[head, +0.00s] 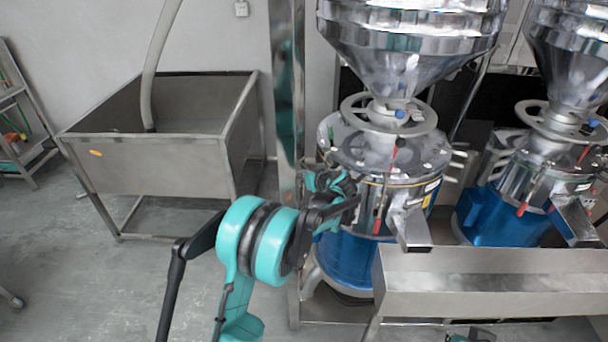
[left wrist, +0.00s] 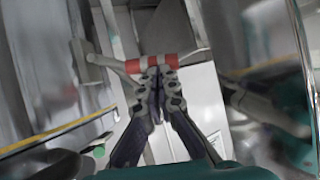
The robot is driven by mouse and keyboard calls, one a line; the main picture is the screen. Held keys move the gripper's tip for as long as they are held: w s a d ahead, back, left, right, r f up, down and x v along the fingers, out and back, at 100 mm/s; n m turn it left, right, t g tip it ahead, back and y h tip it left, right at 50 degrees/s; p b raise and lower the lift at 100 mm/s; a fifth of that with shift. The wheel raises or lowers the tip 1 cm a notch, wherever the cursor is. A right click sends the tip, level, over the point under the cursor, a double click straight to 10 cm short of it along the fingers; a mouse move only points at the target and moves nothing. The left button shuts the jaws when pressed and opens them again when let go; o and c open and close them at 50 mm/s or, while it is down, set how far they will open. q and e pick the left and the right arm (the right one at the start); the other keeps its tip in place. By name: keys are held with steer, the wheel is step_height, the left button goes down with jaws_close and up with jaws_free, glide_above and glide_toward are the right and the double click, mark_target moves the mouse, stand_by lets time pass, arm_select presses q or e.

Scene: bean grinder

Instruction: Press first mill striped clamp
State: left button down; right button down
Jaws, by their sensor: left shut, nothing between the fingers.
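The first mill (head: 352,262) is a steel body with a blue base and a large funnel hopper. A red striped clamp (head: 378,222) hangs on its front side. In the left wrist view the clamp (left wrist: 152,63) is a pale rod with red bands, lying across the fingertips. My left gripper (head: 352,202) is just left of the clamp in the head view. In the left wrist view its fingers (left wrist: 159,80) are shut, with nothing between them; their tips overlap the red band, and contact is unclear. A dark and teal part (head: 475,335) at the bottom edge may be my right gripper.
A second mill (head: 485,215) with its own red clamp (head: 522,209) stands at the right. A steel trough (head: 495,282) lies before the mills, below a metal spout (head: 411,232). A steel tank (head: 155,165) stands at the left. The floor at lower left is clear.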

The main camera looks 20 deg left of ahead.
arm_select(q)
steer(key=shift+s+a+f, duration=0.1)
steer(key=shift+s+f, duration=0.05)
steer(key=shift+f, duration=0.05)
steer(key=shift+s+a+f+b, duration=0.15)
steer(key=shift+f+b, duration=0.15)
steer(key=shift+f, duration=0.25)
steer(key=shift+s+a+f+b, duration=0.15)
steer(key=shift+a+f+b, duration=0.1)
steer(key=shift+f, duration=0.25)
steer(key=shift+s+a+f+b, duration=0.15)
steer(key=shift+f+b, duration=0.15)
steer(key=shift+f, duration=0.25)
steer(key=v, duration=1.2)
steer(key=shift+s, duration=0.1)
